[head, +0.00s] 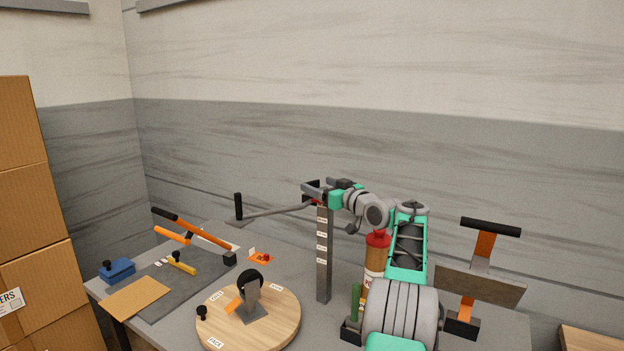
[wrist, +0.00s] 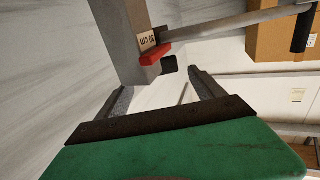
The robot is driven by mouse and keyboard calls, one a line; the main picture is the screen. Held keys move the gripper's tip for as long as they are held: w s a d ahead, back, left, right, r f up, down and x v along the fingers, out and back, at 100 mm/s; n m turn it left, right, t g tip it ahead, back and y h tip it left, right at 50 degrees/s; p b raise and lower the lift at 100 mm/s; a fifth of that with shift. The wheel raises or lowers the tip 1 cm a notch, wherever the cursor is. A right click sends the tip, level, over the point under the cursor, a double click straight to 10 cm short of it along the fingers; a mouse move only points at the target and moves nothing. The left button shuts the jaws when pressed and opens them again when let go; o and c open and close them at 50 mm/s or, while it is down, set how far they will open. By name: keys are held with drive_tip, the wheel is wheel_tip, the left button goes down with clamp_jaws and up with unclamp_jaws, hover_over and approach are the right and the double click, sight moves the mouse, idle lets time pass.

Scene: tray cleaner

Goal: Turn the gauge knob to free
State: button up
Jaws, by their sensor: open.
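A tall grey post (head: 323,262) with several small white labels stands on the table. In the wrist view the post (wrist: 125,35) shows a "30 cm" label (wrist: 148,40) and a red piece (wrist: 153,57) beside it. A dark block (wrist: 169,63) sits just right of the red piece; I cannot tell whether it is the gauge knob. A rod (wrist: 225,22) runs from the post to a black handle (wrist: 301,32). My gripper (head: 311,187) is at the post's top. Its fingers (wrist: 160,92) are apart and empty, short of the dark block. No "free" mark is readable.
A wooden disc (head: 285,322) with a grey bracket stands in front. An orange plate (head: 261,259), an orange lever (head: 205,236) and a blue block (head: 117,271) lie left. A red-topped bottle (head: 376,252) and an upright orange-grey tool (head: 480,280) stand right.

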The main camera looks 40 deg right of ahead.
drive_tip(key=shift+w+p, duration=0.35)
drive_tip(key=shift+w, duration=1)
drive_tip(key=shift+c, duration=0.6)
drive_tip(key=c, duration=1.2)
drive_tip(key=r+y+p, duration=0.1)
drive_tip(key=p, duration=0.2)
drive_tip(key=shift+d+r+n+p, duration=0.15)
drive_tip(key=shift+d+n+p, duration=0.05)
drive_tip(key=shift+n+p, duration=0.1)
drive_tip(key=shift+c, duration=0.2)
drive_tip(key=shift+n+y+p, duration=0.3)
drive_tip(key=shift+y+p, duration=0.2)
drive_tip(key=shift+p, duration=0.75)
drive_tip(key=shift+f+y, duration=0.3)
drive_tip(key=shift+f, duration=0.1)
drive_tip(key=shift+a, duration=0.1)
drive_tip(key=o, duration=1.4)
drive_tip(key=shift+f, duration=0.15)
drive_tip(key=shift+c, duration=0.2)
